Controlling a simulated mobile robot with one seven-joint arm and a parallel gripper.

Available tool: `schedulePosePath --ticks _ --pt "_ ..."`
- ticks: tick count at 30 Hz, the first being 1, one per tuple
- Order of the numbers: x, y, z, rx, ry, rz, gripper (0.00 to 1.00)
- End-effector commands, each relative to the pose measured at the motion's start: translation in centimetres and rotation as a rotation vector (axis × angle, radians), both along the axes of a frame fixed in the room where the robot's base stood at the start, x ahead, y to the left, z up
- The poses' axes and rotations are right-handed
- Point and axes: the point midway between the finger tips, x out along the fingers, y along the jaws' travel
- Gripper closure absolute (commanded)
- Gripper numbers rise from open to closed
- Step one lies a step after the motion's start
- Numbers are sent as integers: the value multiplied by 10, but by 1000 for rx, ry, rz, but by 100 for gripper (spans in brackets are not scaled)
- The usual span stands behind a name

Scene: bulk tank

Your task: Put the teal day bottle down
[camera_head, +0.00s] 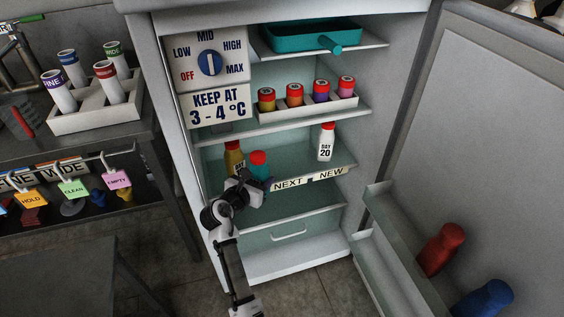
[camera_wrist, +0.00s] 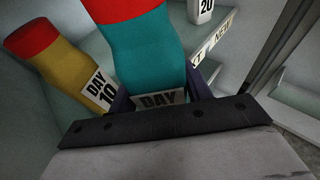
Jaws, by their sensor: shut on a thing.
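The teal day bottle (camera_head: 259,162) has a red cap and a white DAY label; its number is hidden. In the wrist view the teal bottle (camera_wrist: 150,58) stands between the fingers of my gripper (camera_wrist: 160,98), which is shut on it. In the head view my gripper (camera_head: 250,188) is at the front left of the fridge's lower glass shelf (camera_head: 290,168). I cannot tell whether the bottle's base touches the shelf. A yellow DAY 10 bottle (camera_head: 233,158) with a red cap is just left of it, also in the wrist view (camera_wrist: 62,65).
A white DAY 20 bottle (camera_head: 326,145) stands at the right of the same shelf, above a NEXT and NEW strip (camera_head: 306,180). The shelf between it and the teal bottle is clear. The fridge door (camera_head: 480,130) is open at right, its bin holding a red bottle (camera_head: 441,248) and a blue one (camera_head: 484,299).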

Motion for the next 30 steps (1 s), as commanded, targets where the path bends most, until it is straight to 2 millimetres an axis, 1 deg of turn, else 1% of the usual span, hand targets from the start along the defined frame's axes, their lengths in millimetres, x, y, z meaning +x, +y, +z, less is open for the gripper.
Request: schedulePosePath --ticks 1,6,10,13,17,20,24,27,30 --pt "14 -8 2 -1 -4 -5 82" --pt "55 -29 2 0 -4 -4 82" --pt "80 -41 2 -1 -3 -2 82" --pt "91 -47 2 -1 -3 -1 82" --pt "99 -51 1 0 -1 -1 82" --pt "112 -57 1 0 -3 -2 82" --pt "134 -68 1 0 -2 -1 82" --pt "132 -67 -12 0 0 2 82" --pt "132 -68 -14 -2 -1 0 82"
